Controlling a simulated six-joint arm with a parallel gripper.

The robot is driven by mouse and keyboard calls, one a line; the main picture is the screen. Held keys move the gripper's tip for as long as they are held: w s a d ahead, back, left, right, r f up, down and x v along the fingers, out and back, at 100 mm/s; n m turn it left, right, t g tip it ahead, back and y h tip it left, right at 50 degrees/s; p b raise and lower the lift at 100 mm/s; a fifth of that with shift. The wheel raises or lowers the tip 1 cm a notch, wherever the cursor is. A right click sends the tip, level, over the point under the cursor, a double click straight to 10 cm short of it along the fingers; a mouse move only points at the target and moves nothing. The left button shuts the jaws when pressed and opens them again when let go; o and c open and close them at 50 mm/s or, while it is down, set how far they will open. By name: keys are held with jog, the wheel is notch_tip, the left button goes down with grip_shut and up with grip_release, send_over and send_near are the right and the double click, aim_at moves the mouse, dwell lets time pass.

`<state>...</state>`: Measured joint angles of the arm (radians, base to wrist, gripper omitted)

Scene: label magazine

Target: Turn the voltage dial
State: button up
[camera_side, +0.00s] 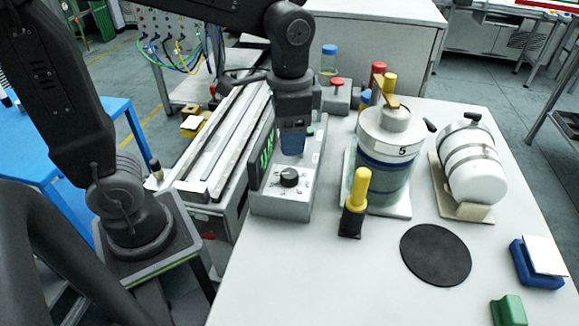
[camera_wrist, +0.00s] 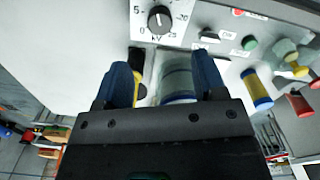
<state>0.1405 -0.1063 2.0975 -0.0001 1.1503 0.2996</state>
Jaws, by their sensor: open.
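The voltage dial is a black round knob (camera_side: 290,177) on the sloped top of a grey power unit (camera_side: 268,202). In the wrist view the dial (camera_wrist: 161,19) sits at the top, with a white pointer line and a printed scale marked in kV around it. My gripper (camera_side: 291,152) hangs over the power unit behind the dial in the side view, apart from it. In the wrist view the two blue fingers of my gripper (camera_wrist: 165,75) are spread with nothing held between them. Part of the unit's green display (camera_side: 267,152) shows beside the gripper.
A jar numbered 5 (camera_side: 385,165) stands right of the unit, with a yellow-handled rod (camera_side: 357,195) in front. A white cylinder on a stand (camera_side: 472,165) is farther right. A black disc (camera_side: 435,254) lies on the white table (camera_side: 330,290). The front table area is mostly clear.

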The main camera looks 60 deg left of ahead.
aim_at(290, 173)
notch_tip(290, 173, down, 9)
jog(key=shift+f, duration=0.2)
dwell(0.3)
